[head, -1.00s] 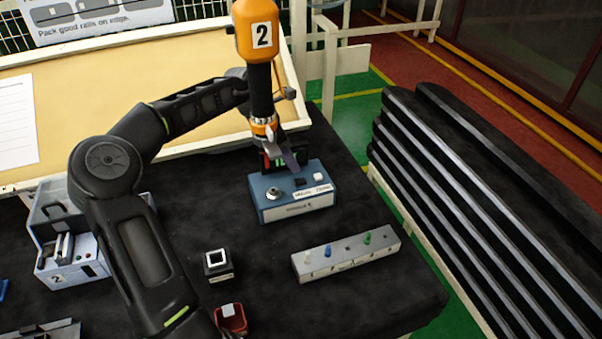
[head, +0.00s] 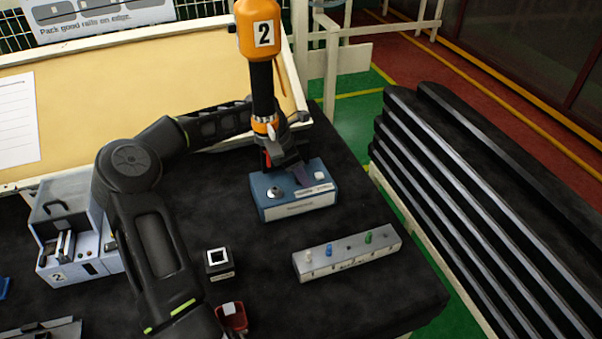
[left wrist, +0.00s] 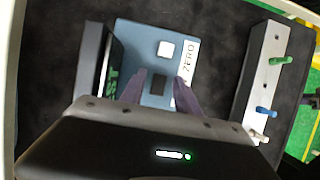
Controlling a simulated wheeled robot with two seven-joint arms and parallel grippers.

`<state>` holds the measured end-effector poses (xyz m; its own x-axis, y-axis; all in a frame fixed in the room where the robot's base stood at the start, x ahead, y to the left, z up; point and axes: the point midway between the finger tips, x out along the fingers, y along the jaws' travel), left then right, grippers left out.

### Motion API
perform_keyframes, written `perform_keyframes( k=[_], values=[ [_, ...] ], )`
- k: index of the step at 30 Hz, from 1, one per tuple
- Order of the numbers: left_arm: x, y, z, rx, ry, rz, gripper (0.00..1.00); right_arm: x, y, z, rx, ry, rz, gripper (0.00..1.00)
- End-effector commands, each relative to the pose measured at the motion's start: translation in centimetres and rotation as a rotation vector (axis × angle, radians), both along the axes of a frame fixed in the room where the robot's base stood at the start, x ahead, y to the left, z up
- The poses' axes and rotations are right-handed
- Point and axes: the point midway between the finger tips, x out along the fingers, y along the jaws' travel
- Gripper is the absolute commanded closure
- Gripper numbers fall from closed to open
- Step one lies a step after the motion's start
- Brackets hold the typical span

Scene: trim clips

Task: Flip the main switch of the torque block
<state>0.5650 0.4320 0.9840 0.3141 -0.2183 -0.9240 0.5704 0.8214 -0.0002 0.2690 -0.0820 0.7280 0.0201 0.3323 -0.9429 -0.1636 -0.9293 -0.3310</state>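The torque block is a blue box (head: 297,209) on the black table, with a round metal socket (head: 275,193) and a white button (head: 320,175) on top. My left gripper (head: 301,177) is low over the block's top, its purple fingers pointing down. In the left wrist view the gripper (left wrist: 160,80) is open, with a black switch (left wrist: 158,85) showing between its fingertips. The white button (left wrist: 165,49) and the "ZERO" label are just beyond. The fingers hide the black switch in the head view. Contact cannot be told.
An orange driver marked 2 (head: 258,30) hangs in front of my left wrist. A dark panel with green letters (left wrist: 112,80) stands left of the fingers. A grey strip with coloured pegs (head: 345,255) and a small black box (head: 219,264) lie nearer.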

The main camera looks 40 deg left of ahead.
Motion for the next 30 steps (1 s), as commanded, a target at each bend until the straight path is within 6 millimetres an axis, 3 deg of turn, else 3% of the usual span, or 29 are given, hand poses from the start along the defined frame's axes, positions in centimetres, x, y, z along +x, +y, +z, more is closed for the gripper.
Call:
perform_keyframes(
  k=[13,30],
  values=[
    [-0.01,0.02,0.03,0.0,0.0,0.0,1.0,0.0,0.0,0.0,0.0,0.0,0.0,0.58],
    [-0.48,0.37,-0.24,-0.069,-0.088,0.005,1.0,0.0,0.0,-0.01,0.0,0.0,0.0,0.58]
  ],
)
